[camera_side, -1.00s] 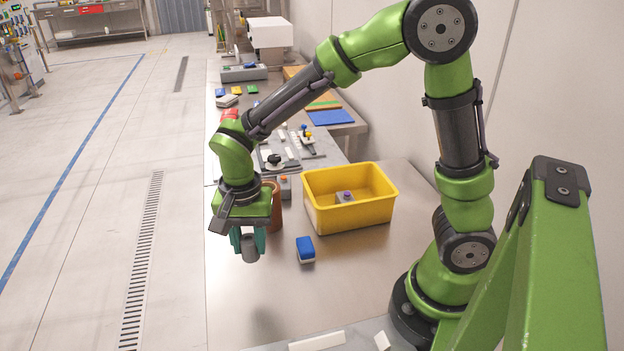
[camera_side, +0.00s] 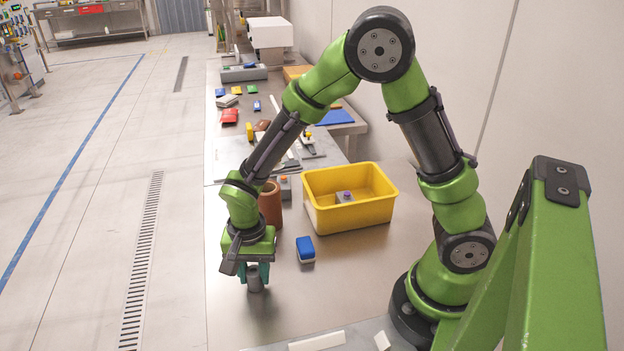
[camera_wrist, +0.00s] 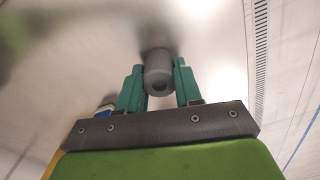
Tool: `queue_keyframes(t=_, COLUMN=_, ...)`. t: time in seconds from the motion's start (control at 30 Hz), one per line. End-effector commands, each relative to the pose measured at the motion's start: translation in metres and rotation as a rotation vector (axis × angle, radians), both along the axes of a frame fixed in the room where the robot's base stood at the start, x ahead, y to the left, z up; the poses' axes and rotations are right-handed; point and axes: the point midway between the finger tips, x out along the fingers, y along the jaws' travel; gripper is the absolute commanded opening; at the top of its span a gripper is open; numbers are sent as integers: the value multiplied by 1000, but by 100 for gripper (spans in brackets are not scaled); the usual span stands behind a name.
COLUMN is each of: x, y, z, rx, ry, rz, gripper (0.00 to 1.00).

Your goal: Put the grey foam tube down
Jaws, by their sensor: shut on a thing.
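The grey foam tube (camera_side: 255,281) is held upright between the teal fingers of my gripper (camera_side: 254,274), low over the front part of the steel table (camera_side: 300,300). I cannot tell whether its lower end touches the table. In the wrist view the tube (camera_wrist: 159,72) shows end-on, with a dark hole, between the two fingers of my gripper (camera_wrist: 160,85), which are shut on it.
A blue and white block (camera_side: 305,250) lies right of my gripper. A yellow bin (camera_side: 350,213) with a grey item inside stands behind it. A brown cylinder (camera_side: 270,205) stands behind my gripper.

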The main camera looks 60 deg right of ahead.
Motion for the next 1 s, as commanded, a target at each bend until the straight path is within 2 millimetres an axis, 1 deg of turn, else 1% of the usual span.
queue_keyframes(t=0.03, x=0, y=0, z=-2, rx=0, ry=1, rz=0, gripper=6)
queue_keyframes(t=0.07, x=0, y=0, z=-1, rx=0, ry=0, rz=0, gripper=39)
queue_keyframes(t=0.2, x=0, y=0, z=-1, rx=0, ry=0, rz=0, gripper=60)
queue_keyframes(t=0.47, x=0, y=0, z=-1, rx=0, ry=0, rz=0, gripper=60)
queue_keyframes(t=0.57, x=0, y=0, z=4, rx=0, ry=-1, rz=0, gripper=60)
queue_keyframes(t=0.67, x=1, y=0, z=17, rx=0, ry=-4, rz=1, gripper=60)
queue_keyframes(t=1.0, x=1, y=0, z=89, rx=1, ry=-6, rz=0, gripper=60)
